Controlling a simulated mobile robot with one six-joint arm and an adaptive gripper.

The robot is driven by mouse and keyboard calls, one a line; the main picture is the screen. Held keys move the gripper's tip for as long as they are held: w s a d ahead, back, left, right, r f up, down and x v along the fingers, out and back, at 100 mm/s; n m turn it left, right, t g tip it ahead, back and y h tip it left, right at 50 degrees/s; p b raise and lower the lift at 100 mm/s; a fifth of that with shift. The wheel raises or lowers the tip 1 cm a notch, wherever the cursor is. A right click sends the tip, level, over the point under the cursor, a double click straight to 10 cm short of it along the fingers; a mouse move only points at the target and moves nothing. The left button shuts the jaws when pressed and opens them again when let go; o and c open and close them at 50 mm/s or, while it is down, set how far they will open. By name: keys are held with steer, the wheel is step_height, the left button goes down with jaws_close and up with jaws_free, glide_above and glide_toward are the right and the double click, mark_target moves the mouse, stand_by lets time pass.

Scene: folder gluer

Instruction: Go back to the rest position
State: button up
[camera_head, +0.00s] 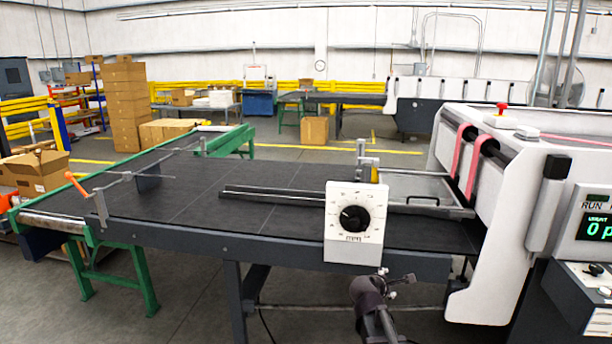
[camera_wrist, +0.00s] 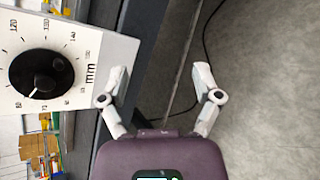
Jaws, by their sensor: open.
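My gripper (camera_wrist: 160,88) is open and empty in the wrist view, its two fingers spread apart. The left finger is beside the white dial panel (camera_wrist: 85,45), close to its edge; I cannot tell whether they touch. The panel has a black knob (camera_wrist: 40,75) with a scale marked mm. In the head view my gripper (camera_head: 383,272) is small, just below and right of the dial panel (camera_head: 341,248), which is fixed on the front edge of the dark table (camera_head: 190,215). The black knob (camera_head: 354,218) shows there too.
The white folder gluer machine (camera_head: 495,240) with pink belts stands at the right, with a display (camera_head: 594,227). A green-framed conveyor end (camera_head: 60,222) is at the left. Stacked cardboard boxes (camera_head: 125,105) stand behind. The grey floor (camera_wrist: 265,90) in front of the table is mostly free, with a cable on it.

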steer(key=s+a+f+m+g+y, duration=0.2)
steer(key=s+m+g, duration=0.1)
steer(key=s+m, duration=0.3)
steer(key=s+a+f+m+g+y+p, duration=0.1)
steer(key=s+a+f+m+g+y, duration=0.2)
steer(key=s+m, duration=0.3)
steer(key=s+a+f+m+g+y+p, duration=0.1)
steer(key=s+a+f+m+g+y, duration=0.1)
steer(key=s+m, duration=0.4)
steer(key=s+g, duration=0.1)
steer(key=s, duration=0.2)
steer(key=shift+s+a+f+g+y, duration=0.2)
steer(key=shift+s+f+g+y, duration=0.1)
steer(key=shift+g, duration=0.1)
steer(key=c, duration=0.3)
steer(key=shift+c, duration=0.2)
